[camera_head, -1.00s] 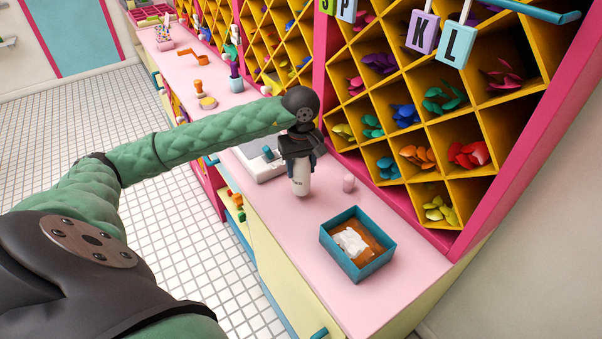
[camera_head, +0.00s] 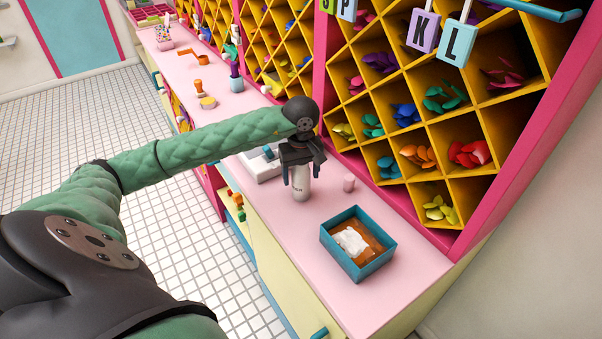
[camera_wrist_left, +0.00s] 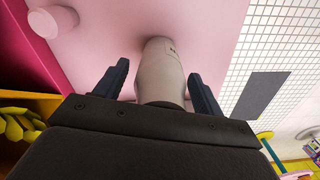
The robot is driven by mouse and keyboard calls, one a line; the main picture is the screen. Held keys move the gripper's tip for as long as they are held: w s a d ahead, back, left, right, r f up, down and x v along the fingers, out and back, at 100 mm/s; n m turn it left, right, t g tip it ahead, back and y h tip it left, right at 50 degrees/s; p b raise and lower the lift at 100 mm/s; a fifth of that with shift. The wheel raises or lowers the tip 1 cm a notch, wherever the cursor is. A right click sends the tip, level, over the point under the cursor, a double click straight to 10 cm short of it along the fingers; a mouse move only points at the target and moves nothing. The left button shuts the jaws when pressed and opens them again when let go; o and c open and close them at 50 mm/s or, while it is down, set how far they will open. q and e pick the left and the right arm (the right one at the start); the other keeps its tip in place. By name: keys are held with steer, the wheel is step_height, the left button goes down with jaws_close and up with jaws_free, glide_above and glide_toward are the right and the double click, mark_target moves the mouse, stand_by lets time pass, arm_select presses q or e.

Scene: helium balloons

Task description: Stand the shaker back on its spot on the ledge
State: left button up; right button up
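The shaker (camera_head: 301,187), a pale bottle with small dark print, is upright on the pink ledge (camera_head: 400,285), behind the blue box. My left gripper (camera_head: 302,168) is directly above it, pointing down, with its fingers spread. In the left wrist view the shaker (camera_wrist_left: 160,72) is between the two fingers of the left gripper (camera_wrist_left: 160,82), with a visible gap on each side. Its upper end is partly hidden by the gripper body. No marked spot shows under the shaker. My right gripper is not in view.
A blue box (camera_head: 328,239) with brown and white contents stands in front of the shaker. A small pink cylinder (camera_head: 349,183) stands to its right. A white device (camera_head: 262,168) is behind it. Yellow diamond shelves (camera_head: 440,120) line the right side.

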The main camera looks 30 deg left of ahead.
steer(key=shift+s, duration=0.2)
arm_select(q)
steer(key=shift+r, duration=0.15)
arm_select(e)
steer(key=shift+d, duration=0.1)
arm_select(q)
step_height(320, 180, up, 3)
steer(key=shift+f+p, duration=0.1)
steer(key=shift+p, duration=0.25)
step_height(320, 180, up, 8)
steer(key=shift+r+p, duration=0.1)
steer(key=shift+p, duration=0.35)
steer(key=shift+r, duration=0.45)
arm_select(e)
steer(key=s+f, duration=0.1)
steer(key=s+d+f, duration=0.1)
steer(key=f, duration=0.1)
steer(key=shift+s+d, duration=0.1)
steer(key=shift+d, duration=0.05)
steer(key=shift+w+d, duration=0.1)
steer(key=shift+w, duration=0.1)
arm_select(q)
steer(key=shift+f, duration=0.1)
